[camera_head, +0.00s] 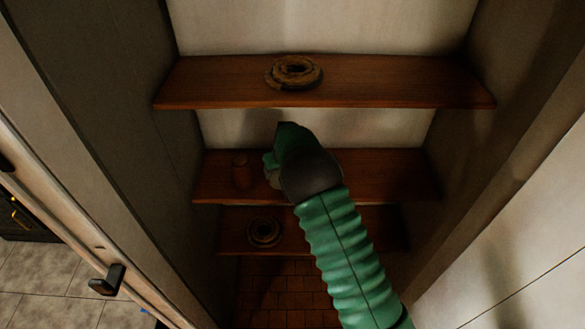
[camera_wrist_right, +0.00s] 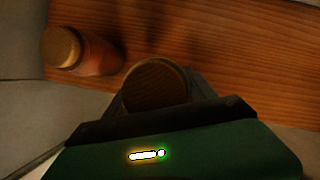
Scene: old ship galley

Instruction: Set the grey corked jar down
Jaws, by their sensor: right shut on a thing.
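My right gripper (camera_head: 272,162) reaches in over the middle shelf (camera_head: 390,175) in the head view. It is shut on the grey corked jar (camera_head: 273,179), which is mostly hidden behind the gripper. In the right wrist view the jar's round brown cork (camera_wrist_right: 156,84) shows just beyond the gripper's edge, with the wooden shelf behind it. I cannot tell whether the jar's base touches the shelf. My left gripper is not in view.
A reddish-brown corked jar (camera_head: 242,171) stands on the middle shelf, left of my gripper. A coil of rope (camera_head: 295,72) lies on the upper shelf (camera_head: 400,82). Another coil (camera_head: 264,231) lies on the lower shelf (camera_head: 345,235). The middle shelf's right part is clear. Walls close both sides.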

